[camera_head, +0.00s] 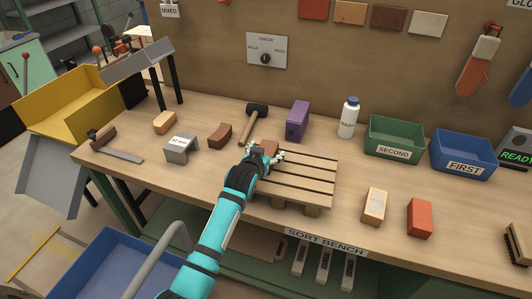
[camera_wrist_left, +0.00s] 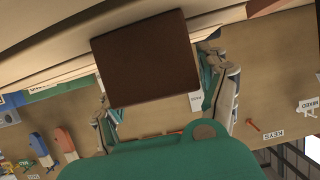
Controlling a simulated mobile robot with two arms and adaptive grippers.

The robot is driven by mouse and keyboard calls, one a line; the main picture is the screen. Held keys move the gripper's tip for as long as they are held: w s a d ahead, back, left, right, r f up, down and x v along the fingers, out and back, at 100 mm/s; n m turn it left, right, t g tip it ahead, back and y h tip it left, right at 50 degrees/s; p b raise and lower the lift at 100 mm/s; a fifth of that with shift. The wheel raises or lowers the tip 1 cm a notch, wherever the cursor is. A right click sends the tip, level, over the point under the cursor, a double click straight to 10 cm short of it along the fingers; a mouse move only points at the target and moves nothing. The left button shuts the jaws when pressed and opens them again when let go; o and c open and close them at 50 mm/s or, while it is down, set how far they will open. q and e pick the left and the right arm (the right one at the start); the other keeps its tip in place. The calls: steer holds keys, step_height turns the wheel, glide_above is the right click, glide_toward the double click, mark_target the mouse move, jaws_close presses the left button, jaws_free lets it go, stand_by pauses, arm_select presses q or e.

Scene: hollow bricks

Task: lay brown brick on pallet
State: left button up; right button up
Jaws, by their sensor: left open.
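The pallet (camera_head: 300,180) lies on the bench with its slats running left to right. A brown brick (camera_head: 270,147) is at the pallet's far left corner, partly hidden by my left gripper (camera_head: 266,155). In the left wrist view the brown brick (camera_wrist_left: 138,58) shows a flat dark face in front of the open fingers (camera_wrist_left: 163,105), with pale slats beside it. The gripper is open around or just behind the brick; contact cannot be told. The brick seems to rest on the slats. My right gripper is not in view.
A dark brown notched brick (camera_head: 219,135), a grey gauge block (camera_head: 181,149) and a hammer (camera_head: 254,113) lie left of the pallet. A purple brick (camera_head: 298,121) and white bottle (camera_head: 348,117) stand behind. Tan (camera_head: 374,206) and red bricks (camera_head: 419,217) are right, below green (camera_head: 394,138) and blue bins (camera_head: 463,154).

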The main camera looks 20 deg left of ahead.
arm_select(q)
steer(key=v, duration=1.2)
steer(key=shift+r+b, duration=0.1)
steer(key=shift+b, duration=0.25)
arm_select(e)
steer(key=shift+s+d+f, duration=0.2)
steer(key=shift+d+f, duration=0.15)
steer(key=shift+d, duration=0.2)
